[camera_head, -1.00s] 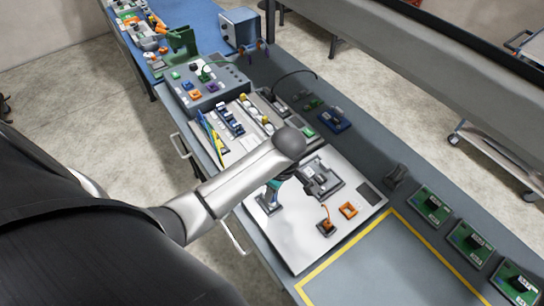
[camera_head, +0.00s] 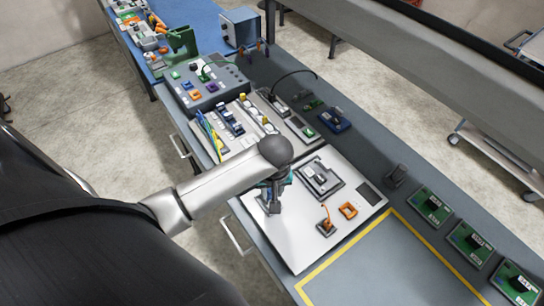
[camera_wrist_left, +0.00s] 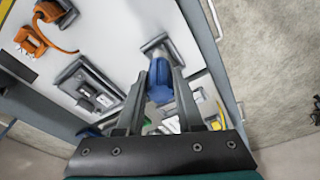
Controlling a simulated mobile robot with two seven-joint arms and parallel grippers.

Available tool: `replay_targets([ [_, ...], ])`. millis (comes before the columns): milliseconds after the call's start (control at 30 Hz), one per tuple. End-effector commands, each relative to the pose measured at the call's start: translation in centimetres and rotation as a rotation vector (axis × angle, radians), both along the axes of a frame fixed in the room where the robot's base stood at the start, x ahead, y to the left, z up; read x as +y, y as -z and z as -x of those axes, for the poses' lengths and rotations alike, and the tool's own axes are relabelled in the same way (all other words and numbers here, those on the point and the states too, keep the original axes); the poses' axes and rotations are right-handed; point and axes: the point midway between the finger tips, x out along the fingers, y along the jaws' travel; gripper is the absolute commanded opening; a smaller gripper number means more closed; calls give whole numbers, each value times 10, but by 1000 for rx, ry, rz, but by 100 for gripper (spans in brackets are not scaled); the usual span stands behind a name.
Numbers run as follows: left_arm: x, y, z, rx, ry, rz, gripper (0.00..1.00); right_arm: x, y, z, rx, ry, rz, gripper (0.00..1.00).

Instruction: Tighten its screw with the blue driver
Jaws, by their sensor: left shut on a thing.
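In the left wrist view the gripper (camera_wrist_left: 155,85) is shut on the blue driver (camera_wrist_left: 160,82), whose blue handle shows between the fingers. A grey holder (camera_wrist_left: 155,45) is just beyond the handle; I cannot tell whether the driver touches it. A grey fixture with a pale block (camera_head: 319,178) lies on the board to the right of the gripper, and also shows in the left wrist view (camera_wrist_left: 88,88). No screw can be made out. My right gripper is not in view.
An orange clip (camera_head: 348,210) and a dark base with an orange cord (camera_head: 326,226) sit on the board. Rows of parts on a pale panel (camera_head: 235,122) stand behind. Green circuit boards (camera_head: 468,242) line the right. A yellow-outlined area (camera_head: 390,270) is clear.

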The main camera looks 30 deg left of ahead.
Motion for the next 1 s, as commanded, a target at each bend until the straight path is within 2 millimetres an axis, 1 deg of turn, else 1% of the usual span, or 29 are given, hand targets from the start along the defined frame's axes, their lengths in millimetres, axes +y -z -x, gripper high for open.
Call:
replay_targets([
  [300,2,-1,0,-3,394,0,0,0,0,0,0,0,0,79],
  [400,2,-1,0,-4,499,0,0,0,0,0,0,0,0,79],
  [667,2,-1,0,-4,634,0,0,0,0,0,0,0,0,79],
  [1000,4,0,-1,-3,1046,0,0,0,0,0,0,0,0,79],
])
